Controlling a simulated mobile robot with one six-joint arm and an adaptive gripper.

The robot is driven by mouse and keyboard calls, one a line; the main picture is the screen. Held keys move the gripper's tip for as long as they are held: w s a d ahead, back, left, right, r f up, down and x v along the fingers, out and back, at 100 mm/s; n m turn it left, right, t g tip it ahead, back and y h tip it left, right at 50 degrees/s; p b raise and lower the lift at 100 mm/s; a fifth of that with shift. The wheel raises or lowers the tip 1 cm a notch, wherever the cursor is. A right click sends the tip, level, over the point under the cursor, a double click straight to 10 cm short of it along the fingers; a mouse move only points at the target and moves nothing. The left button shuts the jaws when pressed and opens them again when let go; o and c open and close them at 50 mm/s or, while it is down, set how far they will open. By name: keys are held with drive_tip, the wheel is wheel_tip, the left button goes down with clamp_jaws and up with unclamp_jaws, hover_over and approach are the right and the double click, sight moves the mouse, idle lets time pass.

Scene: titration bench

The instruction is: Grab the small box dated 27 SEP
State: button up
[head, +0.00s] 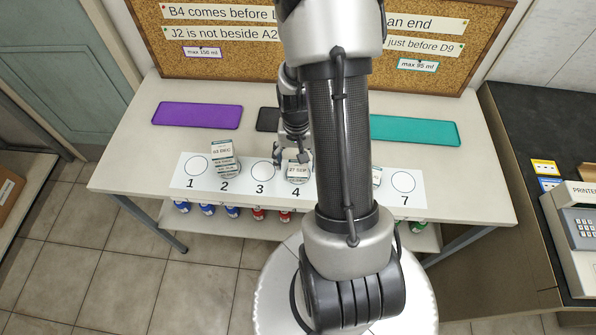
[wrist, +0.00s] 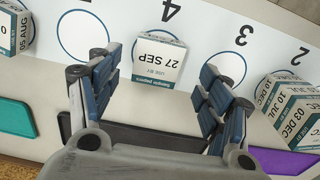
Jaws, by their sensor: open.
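The small box dated 27 SEP (head: 297,170) stands on the white numbered strip (head: 147,187) at place 4, partly covered by my arm in the head view. In the wrist view the box (wrist: 160,57) shows its white face with "27 SEP" and a green band, upside down. My gripper (wrist: 157,90) is open, with one finger to each side of the box's line and the box just beyond the fingertips. Nothing is between the fingers. In the head view my gripper (head: 290,150) is near the box, partly hidden by my arm.
A box dated 05 AUG (wrist: 18,28) stands on the left there. Purple (head: 196,115) and teal (head: 415,130) mats lie behind. Places 1, 3 and 7 are empty.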

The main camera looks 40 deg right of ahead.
sight(298, 168)
drive_tip(key=f+b, duration=0.1)
drive_tip(key=f, duration=0.1)
drive_tip(key=f+b, duration=0.1)
drive_tip(key=f, duration=0.1)
drive_tip(key=shift+d+f, duration=0.2)
drive_tip(key=shift+f, duration=0.2)
drive_tip(key=shift+r, duration=0.1)
drive_tip(key=shift+c, duration=0.4)
drive_tip(key=c, duration=1.1)
